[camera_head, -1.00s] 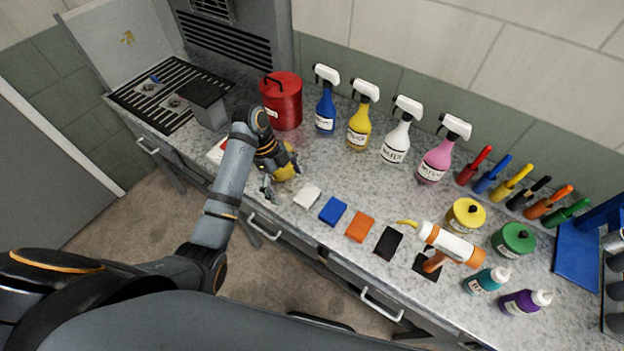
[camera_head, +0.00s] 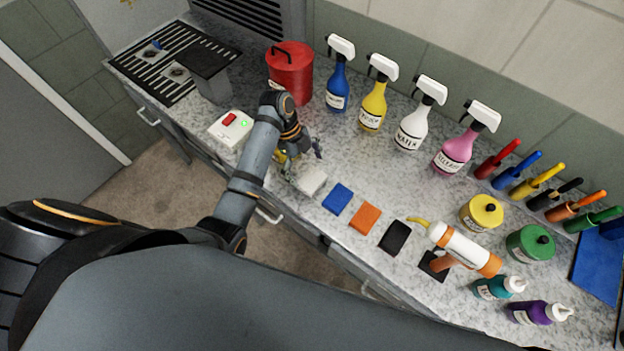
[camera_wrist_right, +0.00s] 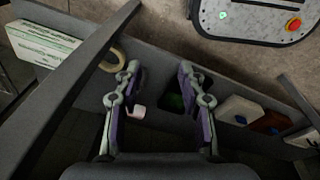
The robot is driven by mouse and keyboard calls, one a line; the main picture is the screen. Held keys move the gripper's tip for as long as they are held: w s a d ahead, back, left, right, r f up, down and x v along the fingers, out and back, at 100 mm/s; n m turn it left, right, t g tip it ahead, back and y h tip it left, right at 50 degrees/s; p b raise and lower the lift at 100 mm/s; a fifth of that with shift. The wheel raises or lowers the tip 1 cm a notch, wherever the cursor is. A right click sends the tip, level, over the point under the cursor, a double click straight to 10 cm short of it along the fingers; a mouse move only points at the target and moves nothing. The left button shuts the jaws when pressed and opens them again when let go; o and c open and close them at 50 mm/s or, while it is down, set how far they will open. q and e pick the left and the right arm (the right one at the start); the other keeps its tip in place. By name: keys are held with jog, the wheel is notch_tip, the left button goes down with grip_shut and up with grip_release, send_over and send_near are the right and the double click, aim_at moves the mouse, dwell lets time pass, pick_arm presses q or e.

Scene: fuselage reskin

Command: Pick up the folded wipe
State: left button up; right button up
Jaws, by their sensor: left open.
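Several folded cloths lie in a row along the counter's front edge in the head view: white (camera_head: 312,182), blue (camera_head: 337,198), orange (camera_head: 364,217) and black (camera_head: 395,236). My left gripper (camera_head: 303,163) is open, with its fingers just above and beside the white folded wipe at the left end of the row. The fingers partly cover that wipe's near side; I cannot tell whether they touch it. My right gripper (camera_wrist_right: 158,88) shows in the right wrist view, open, with its fingers apart and nothing between them.
Spray bottles (camera_head: 373,95) and a red canister (camera_head: 290,70) stand behind. A white box with a red button (camera_head: 230,129) is left of my left arm. A yellow thing (camera_head: 281,155) is mostly hidden behind my left gripper. A white-and-orange cartridge tool (camera_head: 462,247) lies to the right.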

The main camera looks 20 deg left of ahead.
aim_at(312, 179)
pick_arm(q)
jog(key=shift+s+d+f, duration=0.25)
jog(key=shift+f, duration=0.25)
jog(key=shift+s+d+f, duration=0.2)
jog(key=shift+d+f, duration=0.05)
jog(key=shift+f, duration=0.25)
jog(key=shift+w+d+f, duration=0.1)
jog(key=shift+w+f, duration=0.05)
jog(key=shift+f, duration=0.25)
jog(key=c, duration=0.9)
pick_arm(e)
jog(key=shift+s+d+r, duration=0.1)
jog(key=shift+s+r, duration=0.2)
jog(key=shift+s, duration=0.25)
jog(key=shift+s+d+r, duration=0.1)
jog(key=shift+s+r, duration=0.2)
jog(key=shift+s, duration=0.25)
pick_arm(q)
jog(key=shift+r, duration=0.15)
pick_arm(e)
jog(key=shift+f, duration=0.15)
